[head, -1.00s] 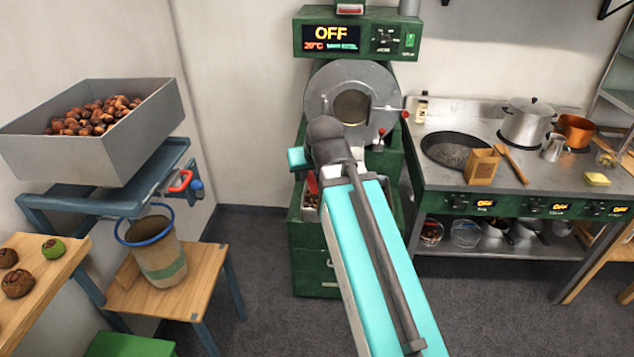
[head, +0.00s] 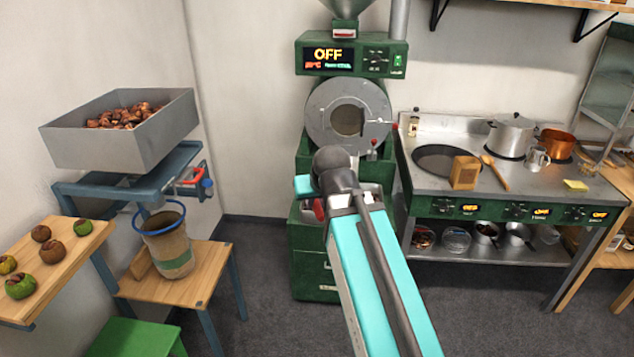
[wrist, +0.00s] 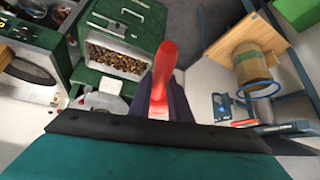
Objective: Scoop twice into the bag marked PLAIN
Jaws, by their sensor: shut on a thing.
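My gripper (wrist: 162,103) is shut on a red handle (wrist: 163,72), which sticks up between its dark fingers in the wrist view. Whether the handle belongs to a scoop cannot be told. In the head view my arm hides most of the gripper; a bit of red (head: 319,208) shows beside the arm, in front of the green roaster. A tray of brown chestnuts (wrist: 117,60) lies in the green cabinet in the wrist view, apart from the handle. No bag marked PLAIN can be made out.
At left, a grey hopper (head: 160,140) of chestnuts stands on a blue frame above a blue-rimmed bucket (head: 168,248) on a wooden stool. The roaster (head: 350,110) reads OFF. At right, a steel counter (head: 425,190) carries pots and a tan box (head: 465,172). Grey floor is open in front.

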